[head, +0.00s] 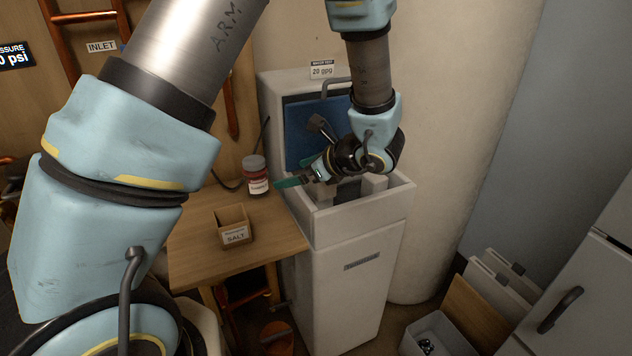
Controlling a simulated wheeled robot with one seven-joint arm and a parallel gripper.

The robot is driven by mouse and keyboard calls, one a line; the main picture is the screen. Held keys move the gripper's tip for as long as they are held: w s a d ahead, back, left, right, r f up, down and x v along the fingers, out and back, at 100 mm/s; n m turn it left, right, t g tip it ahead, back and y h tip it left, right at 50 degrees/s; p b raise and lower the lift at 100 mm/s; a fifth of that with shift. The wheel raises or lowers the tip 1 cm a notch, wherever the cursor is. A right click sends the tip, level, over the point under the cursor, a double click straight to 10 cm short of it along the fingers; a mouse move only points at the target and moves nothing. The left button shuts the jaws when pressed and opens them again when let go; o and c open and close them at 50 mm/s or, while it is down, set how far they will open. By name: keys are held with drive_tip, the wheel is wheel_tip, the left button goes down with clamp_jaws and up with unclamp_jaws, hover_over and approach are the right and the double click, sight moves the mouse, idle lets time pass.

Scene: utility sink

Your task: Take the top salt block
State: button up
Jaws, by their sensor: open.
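A pale block (374,184), possibly a salt block, shows inside the open top of the white cabinet (352,225), partly behind my wrist. I cannot tell whether it is the top one of a stack. My gripper (292,171) is open, its teal fingers pointing left over the cabinet's left rim, beside the pale block and apart from it. Nothing shows between the fingers. Much of the cabinet's inside is hidden by my wrist and the rim.
A small box labelled SALT (233,229) stands on the wooden table (190,255). A jar with a red label (255,176) stands near the table's back right. A raised blue lid (305,130) is behind my wrist. A large pale cylinder (450,130) is close on the right.

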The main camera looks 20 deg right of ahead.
drive_tip(key=s+d+m+t+h, duration=0.25)
drive_tip(key=d+m, duration=0.25)
drive_tip(key=d, duration=0.5)
drive_tip(key=shift+m+t+h, duration=0.3)
drive_tip(key=shift+t+h, duration=0.15)
drive_tip(key=shift+h, duration=0.2)
drive_tip(key=p+x, duration=0.1)
drive_tip(key=x, duration=0.2)
drive_tip(key=p+x, duration=0.2)
drive_tip(key=x, duration=0.2)
drive_tip(key=p+x, duration=0.2)
drive_tip(key=x, duration=0.1)
drive_tip(key=shift+w+d, duration=0.3)
drive_tip(key=shift+w, duration=0.15)
drive_tip(key=shift+w+f, duration=0.25)
clamp_jaws()
drive_tip(key=shift+r, duration=0.1)
